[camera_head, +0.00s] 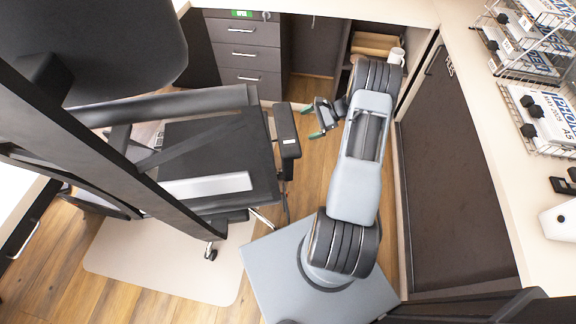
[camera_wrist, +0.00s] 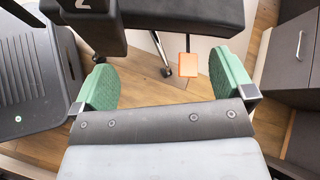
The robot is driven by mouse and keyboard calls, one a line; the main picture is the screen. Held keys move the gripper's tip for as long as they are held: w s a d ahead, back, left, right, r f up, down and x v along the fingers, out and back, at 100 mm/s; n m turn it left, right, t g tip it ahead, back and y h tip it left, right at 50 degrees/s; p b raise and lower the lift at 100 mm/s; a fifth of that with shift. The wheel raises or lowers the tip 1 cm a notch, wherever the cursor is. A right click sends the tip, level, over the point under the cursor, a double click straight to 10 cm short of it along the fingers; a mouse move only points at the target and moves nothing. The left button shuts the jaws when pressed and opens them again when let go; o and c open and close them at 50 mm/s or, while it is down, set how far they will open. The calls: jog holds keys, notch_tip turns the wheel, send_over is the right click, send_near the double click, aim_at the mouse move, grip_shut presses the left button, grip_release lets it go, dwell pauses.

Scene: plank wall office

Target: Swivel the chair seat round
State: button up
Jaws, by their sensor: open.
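The office chair's black seat (camera_head: 215,150) stands at the left in the head view, its backrest (camera_head: 120,45) toward the upper left. The near armrest pad (camera_head: 286,125) is at the seat's right side, facing my gripper. My gripper (camera_head: 314,119) is open and empty, just right of this armrest and apart from it. In the wrist view my gripper (camera_wrist: 161,68) shows two green finger pads with a wide gap. A dark bar of my body hides part of the chair.
A drawer cabinet (camera_head: 247,52) stands behind the chair. A cabinet with a counter (camera_head: 460,175) bounds the right side. A pale floor mat (camera_head: 160,262) lies under the chair. An orange tag (camera_wrist: 189,65) shows in the wrist view.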

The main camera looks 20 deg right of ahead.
aim_at(288, 163)
jog(key=s+f+m+y+b, duration=0.2)
jog(key=s+f+m, duration=0.1)
jog(key=s+f, duration=0.45)
jog(key=x, duration=0.4)
jog(key=s+x, duration=0.1)
jog(key=x, duration=0.7)
jog(key=shift+s+a+r+b, duration=0.1)
jog(key=shift+a+b, duration=0.25)
jog(key=shift+a, duration=0.25)
jog(key=shift+c, duration=0.5)
